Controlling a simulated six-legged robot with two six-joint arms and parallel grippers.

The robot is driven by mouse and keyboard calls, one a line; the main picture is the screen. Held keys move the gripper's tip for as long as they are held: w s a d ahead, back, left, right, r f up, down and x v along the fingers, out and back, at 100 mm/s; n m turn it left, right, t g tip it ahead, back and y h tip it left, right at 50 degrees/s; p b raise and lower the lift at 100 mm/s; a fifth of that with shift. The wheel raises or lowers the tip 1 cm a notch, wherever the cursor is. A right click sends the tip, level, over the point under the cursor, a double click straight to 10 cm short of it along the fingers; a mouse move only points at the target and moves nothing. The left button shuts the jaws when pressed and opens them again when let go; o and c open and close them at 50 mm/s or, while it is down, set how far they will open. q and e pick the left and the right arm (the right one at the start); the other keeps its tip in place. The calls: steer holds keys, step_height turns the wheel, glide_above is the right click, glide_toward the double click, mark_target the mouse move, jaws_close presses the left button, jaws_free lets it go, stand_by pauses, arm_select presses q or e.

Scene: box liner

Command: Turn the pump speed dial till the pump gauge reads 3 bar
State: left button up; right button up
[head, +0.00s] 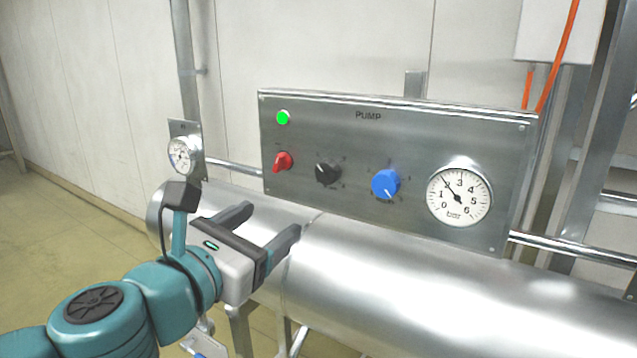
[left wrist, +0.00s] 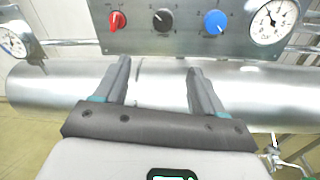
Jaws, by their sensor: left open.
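The steel panel (head: 330,112) is marked PUMP. It carries a red knob (head: 283,161), a black dial (head: 327,172) and a blue dial (head: 385,184); their small labels are unreadable, so I cannot tell which is the speed dial. The blue dial's white mark points down and right. The pump gauge (head: 459,195), marked bar, has its needle up and left, near 2. My left gripper (head: 269,219) is open and empty, below and in front of the panel, apart from every knob. The left wrist view shows the black dial (left wrist: 163,19) above the gap between its fingers.
A large shiny pipe (head: 400,280) runs below the panel, close to my left gripper. A second gauge (head: 183,155) stands left of the panel. A green lamp (head: 283,117) is lit. Orange cables (head: 556,62) hang at the upper right. The space before the panel's knobs is clear.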

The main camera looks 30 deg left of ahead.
arm_select(q)
steer(key=r, duration=0.2)
steer(key=b, duration=0.2)
glide_toward(325, 173)
steer(key=w, duration=0.7)
steer(key=shift+w+f, duration=0.1)
steer(key=shift+w, duration=0.3)
steer(key=c, duration=1.1)
